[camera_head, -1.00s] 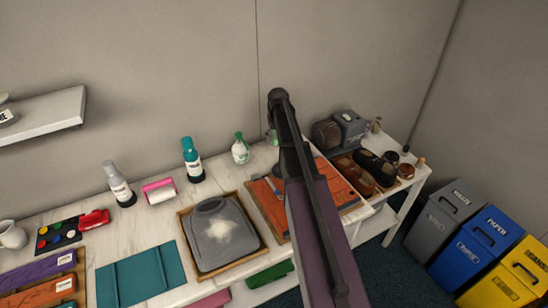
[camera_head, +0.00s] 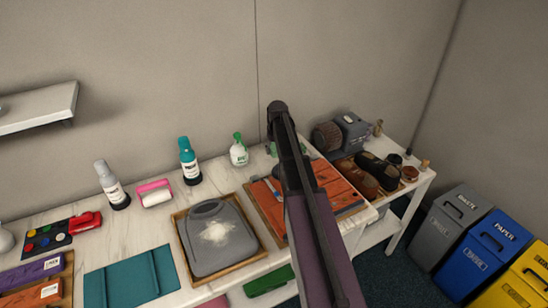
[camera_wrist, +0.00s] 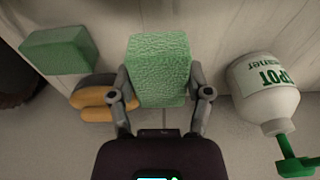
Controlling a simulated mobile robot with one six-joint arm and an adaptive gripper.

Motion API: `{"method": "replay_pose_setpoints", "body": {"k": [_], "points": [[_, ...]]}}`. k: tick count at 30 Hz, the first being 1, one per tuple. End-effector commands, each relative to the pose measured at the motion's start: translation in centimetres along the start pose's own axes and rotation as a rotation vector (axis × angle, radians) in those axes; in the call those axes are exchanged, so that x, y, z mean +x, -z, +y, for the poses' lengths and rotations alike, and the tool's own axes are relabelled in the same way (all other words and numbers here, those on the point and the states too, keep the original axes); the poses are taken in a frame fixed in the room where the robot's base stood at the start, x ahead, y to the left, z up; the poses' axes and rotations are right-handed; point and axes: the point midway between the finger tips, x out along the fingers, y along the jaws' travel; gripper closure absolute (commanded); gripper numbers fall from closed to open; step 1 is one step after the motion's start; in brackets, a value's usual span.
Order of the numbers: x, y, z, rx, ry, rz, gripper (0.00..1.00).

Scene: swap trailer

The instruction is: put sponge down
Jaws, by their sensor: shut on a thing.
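A green textured sponge (camera_wrist: 160,60) is between the two fingers of my gripper (camera_wrist: 160,85) in the wrist view. The fingers are shut on its sides. The pale tabletop (camera_wrist: 210,15) is behind the sponge; I cannot tell if they touch. A second green block (camera_wrist: 58,50), like a sponge, lies to the left, apart from the held one. In the head view my arm hides the gripper, and only a bit of green (camera_head: 272,149) shows beside it.
A white spot cleaner bottle (camera_wrist: 262,85) with a green nozzle is right of the sponge. A yellow and grey object (camera_wrist: 92,98) is close on the left. An orange-covered tray (camera_head: 265,205), a tray with a grey item (camera_head: 180,235) and shoes (camera_head: 375,172) occupy the table.

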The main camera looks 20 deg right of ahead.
Motion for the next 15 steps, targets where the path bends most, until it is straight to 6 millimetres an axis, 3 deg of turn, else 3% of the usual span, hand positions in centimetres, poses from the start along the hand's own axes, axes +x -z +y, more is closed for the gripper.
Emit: {"method": "replay_pose_setpoints", "body": {"k": [7,15], "points": [[0.5,-0.1,0.0,0.0,0.0,0.0,0.74],[2.7,-0.3,-0.1,-0.001,0.0,0.0,0.74]]}}
